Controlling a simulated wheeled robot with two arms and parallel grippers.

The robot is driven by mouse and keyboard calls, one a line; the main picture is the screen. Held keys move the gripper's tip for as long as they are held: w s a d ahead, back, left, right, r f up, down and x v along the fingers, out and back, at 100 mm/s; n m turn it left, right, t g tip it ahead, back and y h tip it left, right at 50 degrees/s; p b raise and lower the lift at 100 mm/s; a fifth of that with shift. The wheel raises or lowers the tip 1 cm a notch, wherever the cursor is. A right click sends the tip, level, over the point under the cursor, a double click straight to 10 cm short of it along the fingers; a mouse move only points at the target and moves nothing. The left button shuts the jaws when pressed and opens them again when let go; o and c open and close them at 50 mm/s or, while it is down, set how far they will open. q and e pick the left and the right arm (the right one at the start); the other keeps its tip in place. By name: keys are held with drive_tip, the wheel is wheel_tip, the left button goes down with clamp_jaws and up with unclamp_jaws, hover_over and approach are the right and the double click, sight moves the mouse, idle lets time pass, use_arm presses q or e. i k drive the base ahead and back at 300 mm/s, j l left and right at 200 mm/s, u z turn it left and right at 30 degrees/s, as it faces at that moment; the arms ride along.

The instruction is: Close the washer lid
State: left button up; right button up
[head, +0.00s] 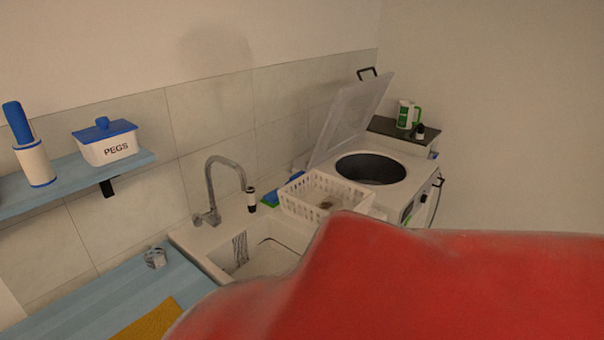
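The washer (412,171) is a white top-loading machine at the right, beyond the sink. Its round dark drum opening (370,168) is uncovered. The grey translucent lid (350,117) stands raised and tilted at the back left of the opening, with a dark handle (367,73) at its top. A large red shape fills the lower right of the view and hides the washer's lower front. Neither of my grippers can be made out.
A white basket (322,192) stands between the sink (262,262) and the washer. A curved faucet (211,185) rises behind the sink.

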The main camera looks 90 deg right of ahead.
sight(380, 82)
drive_tip(key=l+z, duration=0.15)
drive_tip(key=z, duration=2.6)
drive_tip(key=i+l+z, duration=0.4)
drive_tip(key=i+l+u, duration=0.1)
drive_tip(key=u, duration=0.25)
drive_tip(key=i+l+u, duration=0.35)
drive_tip(key=l, duration=0.25)
drive_tip(key=l+u, duration=0.2)
drive_tip(key=i+l+u, duration=0.2)
drive_tip(key=l, duration=0.25)
